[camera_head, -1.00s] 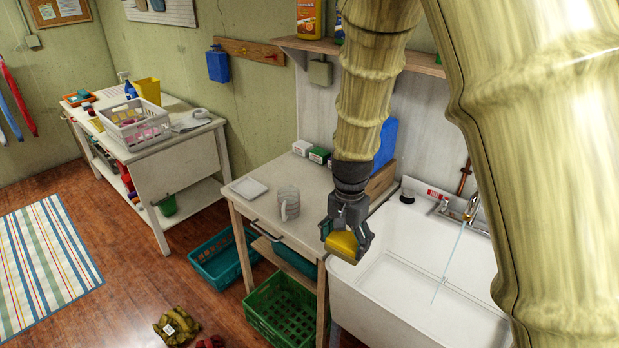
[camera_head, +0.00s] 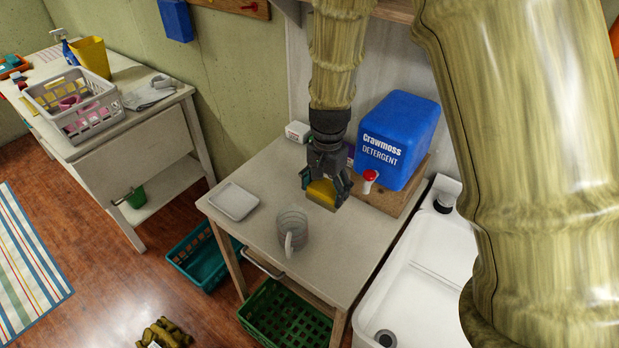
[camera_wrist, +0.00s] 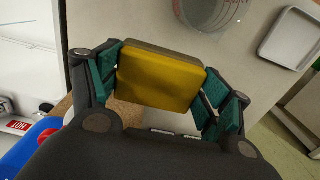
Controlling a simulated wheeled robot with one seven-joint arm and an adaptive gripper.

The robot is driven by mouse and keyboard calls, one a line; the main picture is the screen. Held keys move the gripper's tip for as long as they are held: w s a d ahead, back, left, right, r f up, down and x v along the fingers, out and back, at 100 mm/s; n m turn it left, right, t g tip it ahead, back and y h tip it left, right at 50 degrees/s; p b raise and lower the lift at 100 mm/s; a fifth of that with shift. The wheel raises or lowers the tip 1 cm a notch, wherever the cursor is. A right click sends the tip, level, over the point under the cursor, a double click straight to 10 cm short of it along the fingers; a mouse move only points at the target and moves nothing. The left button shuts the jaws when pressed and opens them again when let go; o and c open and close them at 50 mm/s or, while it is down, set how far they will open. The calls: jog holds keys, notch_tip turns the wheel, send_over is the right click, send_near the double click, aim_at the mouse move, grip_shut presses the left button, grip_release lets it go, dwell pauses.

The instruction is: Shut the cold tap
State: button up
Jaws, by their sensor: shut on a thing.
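My gripper (camera_head: 327,192) is shut on a yellow block (camera_head: 321,193), which looks like a sponge, above the side table beside the sink. In the wrist view the block (camera_wrist: 158,78) sits between the green finger pads. The white sink (camera_head: 436,262) is at the lower right, partly covered by my arm. The cold tap cannot be made out in the current views. A red label reading HOT (camera_wrist: 17,126) shows at the left of the wrist view.
The side table (camera_head: 262,190) holds a clear measuring jug (camera_head: 291,232), a white tray (camera_head: 234,201) and a blue detergent container (camera_head: 398,138) on a wooden stand, close to my gripper. Green (camera_head: 286,318) and teal (camera_head: 200,255) crates sit low. Open floor lies left.

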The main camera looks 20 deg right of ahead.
aim_at(327, 201)
jog(key=shift+w+f, duration=0.3)
jog(key=shift+f, duration=0.45)
jog(key=shift+s+f+p, duration=0.7)
jog(key=shift+s+f, duration=0.3)
jog(key=w+f, duration=0.1)
jog(key=f, duration=0.2)
jog(key=shift+w, duration=0.4)
jog(key=shift+s+f+p, duration=0.5)
jog(key=shift+p, duration=0.05)
jog(key=shift+w+f+p, duration=0.15)
jog(key=shift+f+p, duration=0.05)
jog(key=shift+f, duration=0.55)
jog(key=shift+w+f+p, duration=0.15)
jog(key=shift+f, duration=0.55)
jog(key=shift+s+r, duration=0.15)
jog(key=shift+s, duration=0.1)
jog(key=shift+w, duration=0.1)
jog(key=o, duration=1)
jog(key=shift+c, duration=0.2)
